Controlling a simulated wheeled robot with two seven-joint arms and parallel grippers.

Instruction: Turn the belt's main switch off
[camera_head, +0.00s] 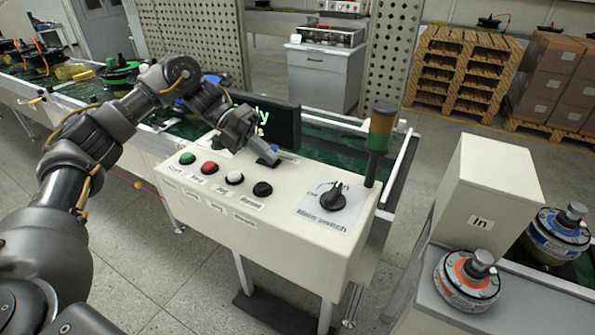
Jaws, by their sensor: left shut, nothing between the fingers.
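The main switch (333,199) is a black rotary knob on a white labelled plate. It sits at the right end of the cream control box (288,230). The plate has a mark that reads like "On" at its upper right; the knob's handle appears to point up toward that side, though it is small. My left gripper (269,156) is shut and empty above the back edge of the box, up and left of the switch and apart from it. My right gripper is out of view.
Green (187,158), red (209,168), white (234,178) and black (262,189) buttons line the box, left of the switch. A signal tower (379,140) stands behind the switch. A dark display (275,118) is behind my gripper. An "In" box (480,200) stands right.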

